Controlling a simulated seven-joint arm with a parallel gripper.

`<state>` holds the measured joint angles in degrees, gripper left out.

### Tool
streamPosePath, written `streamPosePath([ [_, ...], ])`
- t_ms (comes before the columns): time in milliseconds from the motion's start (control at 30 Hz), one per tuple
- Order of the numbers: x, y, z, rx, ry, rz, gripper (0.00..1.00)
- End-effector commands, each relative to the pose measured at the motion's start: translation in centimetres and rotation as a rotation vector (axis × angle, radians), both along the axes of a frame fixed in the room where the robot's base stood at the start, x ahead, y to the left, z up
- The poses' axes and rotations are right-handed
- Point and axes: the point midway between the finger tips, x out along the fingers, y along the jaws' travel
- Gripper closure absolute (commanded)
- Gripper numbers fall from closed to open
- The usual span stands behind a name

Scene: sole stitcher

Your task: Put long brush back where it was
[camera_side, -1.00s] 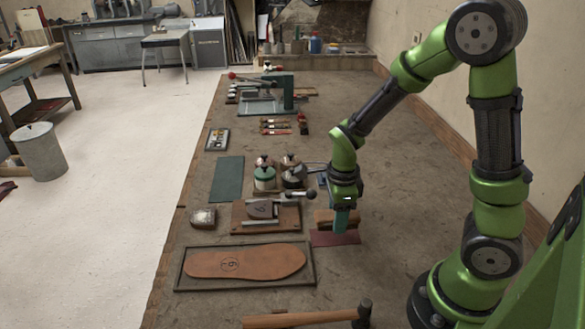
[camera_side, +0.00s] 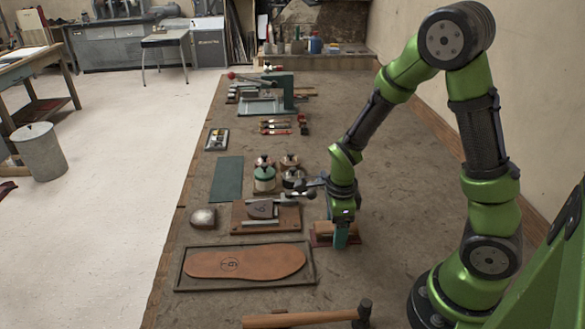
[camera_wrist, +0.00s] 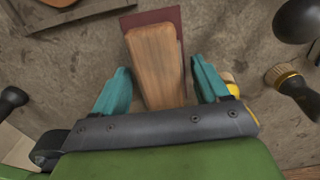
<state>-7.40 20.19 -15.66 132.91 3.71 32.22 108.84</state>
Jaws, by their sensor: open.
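The long brush (camera_side: 322,230) has a pale wooden back. It rests on the dark red mat (camera_side: 314,241), right of the clamp board. In the wrist view the brush (camera_wrist: 157,65) lies lengthwise between the teal fingers of my gripper (camera_wrist: 160,80), over the red mat (camera_wrist: 174,17). The fingers are open, with a visible gap on each side of the wood. In the side view my gripper (camera_side: 341,238) is low over the brush and hides part of it and the mat. The bristles are hidden under the wooden back.
The clamp board (camera_side: 286,215) is close on the left, with lidded jars (camera_side: 264,178) behind it. A framed sole (camera_side: 245,263) lies front left, and a hammer (camera_side: 310,318) at the front edge. In the wrist view a round brush (camera_wrist: 292,82) is at the right. Table right of my gripper is clear.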

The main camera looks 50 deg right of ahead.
Motion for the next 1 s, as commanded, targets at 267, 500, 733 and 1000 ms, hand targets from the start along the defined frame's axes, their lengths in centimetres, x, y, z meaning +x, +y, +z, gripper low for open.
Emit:
streamPosePath([
  [267, 0.1, 0.1, 1.7, 0.001, -0.005, 0.002, 0.26],
  [500, 0.1, 0.0, 6.8, 0.001, -0.009, 0.002, 0.26],
  [733, 0.1, 0.0, 10.9, 0.001, -0.005, 0.001, 0.26],
  [1000, -0.3, 0.5, 13.3, 0.019, -0.041, 0.109, 0.26],
])
